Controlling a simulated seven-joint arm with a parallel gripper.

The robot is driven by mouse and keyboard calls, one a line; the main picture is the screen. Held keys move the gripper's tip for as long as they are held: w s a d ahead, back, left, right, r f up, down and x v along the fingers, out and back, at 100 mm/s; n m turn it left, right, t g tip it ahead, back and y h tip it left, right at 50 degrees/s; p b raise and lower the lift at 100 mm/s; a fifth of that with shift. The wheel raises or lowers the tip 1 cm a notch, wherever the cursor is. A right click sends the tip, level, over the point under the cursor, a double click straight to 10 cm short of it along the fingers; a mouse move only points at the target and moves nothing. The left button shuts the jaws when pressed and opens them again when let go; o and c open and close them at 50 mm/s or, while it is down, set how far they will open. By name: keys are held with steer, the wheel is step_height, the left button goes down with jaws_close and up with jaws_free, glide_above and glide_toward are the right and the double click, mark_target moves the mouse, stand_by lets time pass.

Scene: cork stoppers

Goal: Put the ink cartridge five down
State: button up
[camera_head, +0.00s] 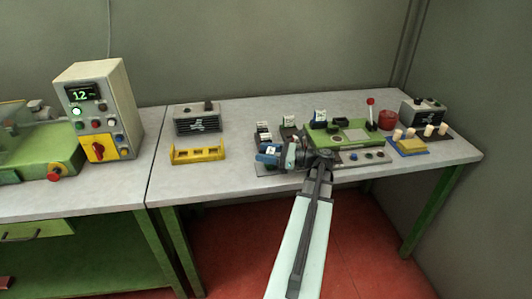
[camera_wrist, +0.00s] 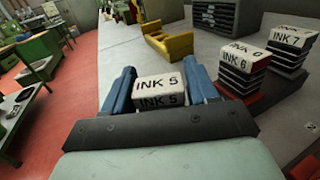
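The ink cartridge five (camera_wrist: 160,86), a small block with a white top marked "INK 5", sits between the blue fingers of my gripper (camera_wrist: 161,90) in the wrist view. The fingers lie close against its two sides. In the head view my gripper (camera_head: 272,153) is over the front left part of the dark mat on the right bench; the cartridge there is too small to make out clearly. Its underside is hidden, so I cannot tell its height above the surface.
Cartridges marked "INK 6" (camera_wrist: 240,66) and "INK 7" (camera_wrist: 288,48) stand to the right in the wrist view. A yellow holder (camera_head: 198,152) and a dark vented box (camera_head: 198,120) stand left of my gripper. A green fixture (camera_head: 335,134) stands to its right. Bare bench (camera_head: 220,178) lies to the left.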

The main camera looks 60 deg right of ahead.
steer(key=shift+o, duration=1.4)
steer(key=shift+r, duration=0.15)
steer(key=v, duration=1.2)
steer(key=shift+d, duration=0.1)
